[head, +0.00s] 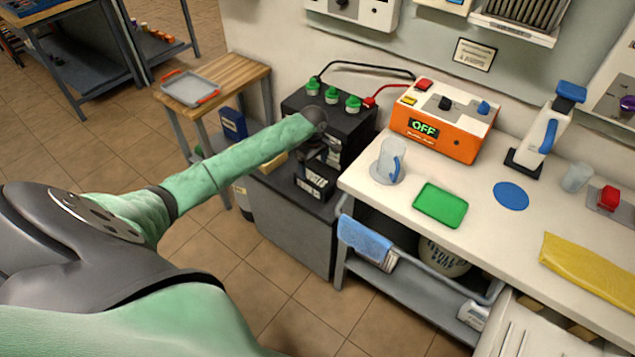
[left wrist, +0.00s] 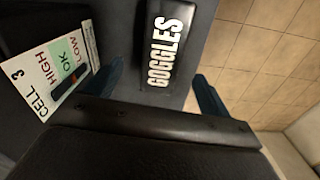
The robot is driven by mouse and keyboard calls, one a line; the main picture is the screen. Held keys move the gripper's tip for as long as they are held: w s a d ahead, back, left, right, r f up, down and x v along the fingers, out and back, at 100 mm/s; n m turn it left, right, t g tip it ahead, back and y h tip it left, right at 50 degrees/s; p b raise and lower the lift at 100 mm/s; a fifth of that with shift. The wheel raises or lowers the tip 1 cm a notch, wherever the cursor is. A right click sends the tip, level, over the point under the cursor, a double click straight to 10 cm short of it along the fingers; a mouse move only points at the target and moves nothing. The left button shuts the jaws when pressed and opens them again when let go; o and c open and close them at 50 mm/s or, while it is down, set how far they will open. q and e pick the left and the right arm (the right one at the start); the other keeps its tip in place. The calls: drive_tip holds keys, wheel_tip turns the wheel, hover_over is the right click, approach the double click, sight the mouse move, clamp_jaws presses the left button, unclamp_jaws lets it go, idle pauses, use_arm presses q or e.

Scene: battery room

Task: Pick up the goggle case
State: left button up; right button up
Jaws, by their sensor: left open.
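The goggle case (head: 313,184) is a small black box with a white-lettered label, on the grey cabinet (head: 292,228) in front of the battery block. In the left wrist view the goggle case (left wrist: 166,48) shows its "GOGGLES" lettering, lying between the lines of my two fingers. My left gripper (head: 312,158) reaches in from the left, just above the case. In the left wrist view my left gripper (left wrist: 157,90) is open, with one dark blue finger on each side. I cannot tell whether a finger touches the case. The right gripper is not in view.
The battery block (head: 350,125) with green caps stands right behind. A white cell label (left wrist: 65,68) is close to one finger. The white bench (head: 455,185), to the right, holds a clear jug (head: 388,160) and an orange charger (head: 440,125). Tiled floor lies open in front.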

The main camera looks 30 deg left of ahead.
sight(314, 177)
use_arm(q)
drive_tip(key=shift+w+f+n, duration=0.2)
drive_tip(key=shift+f+n, duration=0.2)
drive_tip(key=shift+f, duration=0.4)
drive_tip(key=shift+s+f+p, duration=0.2)
drive_tip(key=shift+f+p, duration=0.3)
drive_tip(key=shift+f, duration=0.35)
drive_tip(key=f+p, duration=0.1)
drive_tip(key=f, duration=0.2)
drive_tip(key=shift+s+d+f+p, duration=0.1)
drive_tip(key=shift+s+f+p, duration=0.1)
drive_tip(key=shift+p, duration=0.15)
drive_tip(key=shift+f, duration=0.75)
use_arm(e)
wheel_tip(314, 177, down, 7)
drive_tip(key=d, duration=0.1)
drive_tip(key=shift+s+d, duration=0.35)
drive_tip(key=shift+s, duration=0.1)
use_arm(q)
drive_tip(key=c, duration=1.2)
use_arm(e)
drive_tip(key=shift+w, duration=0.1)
